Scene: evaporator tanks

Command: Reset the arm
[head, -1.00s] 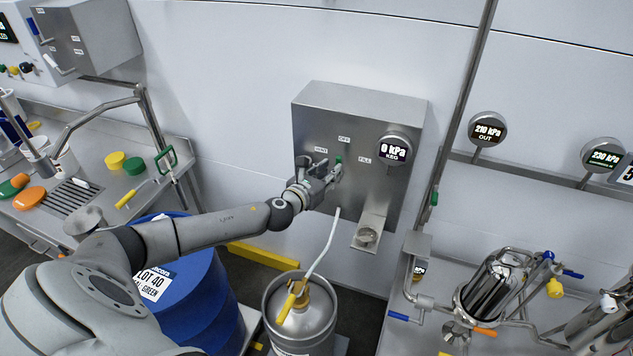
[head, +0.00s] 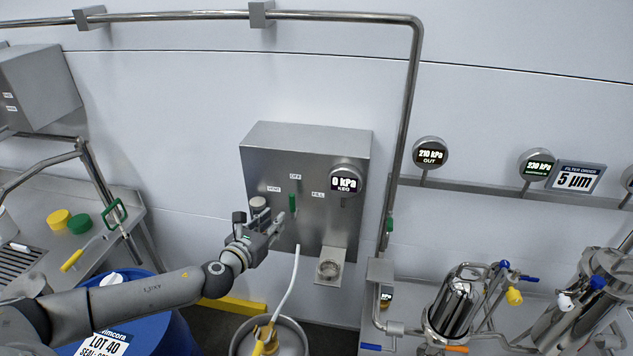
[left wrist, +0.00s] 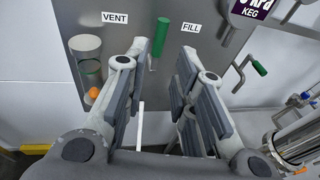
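My left gripper (head: 277,222) is in front of the steel keg control box (head: 345,150), just below and left of a green-handled lever (head: 292,203). In the left wrist view its two fingers (left wrist: 163,55) are spread apart with nothing between them. The green lever handle (left wrist: 160,38) shows beyond the fingertips, between the VENT and FILL labels, apart from the fingers as far as I can tell. In the head view the handle hangs below the OFF label. The box's round gauge (head: 345,182) reads 0 kPa. My right gripper is not in view.
A keg (head: 290,338) with a pale hose stands below the box. A blue drum (head: 150,335) is under my left arm. A steel bench is at left; filter vessels (head: 455,305) and piping are at right.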

